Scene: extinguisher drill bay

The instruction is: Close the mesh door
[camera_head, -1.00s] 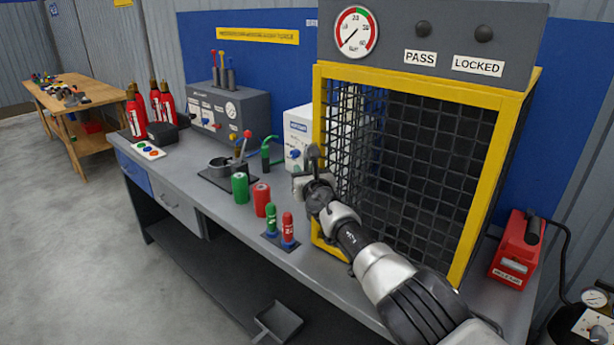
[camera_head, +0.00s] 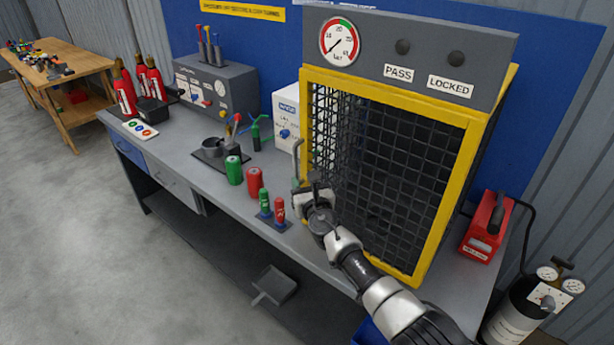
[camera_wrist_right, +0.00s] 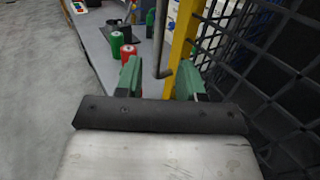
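The mesh door (camera_head: 395,150) is black wire mesh on the front of the yellow-framed cage (camera_head: 442,200); I cannot tell whether it sits flush. A bent grey rod handle (camera_head: 297,160) stands at the left yellow post. It also shows in the right wrist view (camera_wrist_right: 160,45), its lower end hanging between my fingertips. My right gripper (camera_head: 308,192) is at the cage's lower left front. In the wrist view its green fingers (camera_wrist_right: 159,80) are open, apart on both sides of the rod, the right one by the yellow post (camera_wrist_right: 180,45). My left gripper is out of view.
Red and green cans (camera_head: 255,182) and small red and green cylinders on a blue-based stand (camera_head: 272,222) are just left of my right gripper. A red box (camera_head: 485,228) stands right of the cage. A gauge panel (camera_head: 400,50) marked PASS and LOCKED tops the cage.

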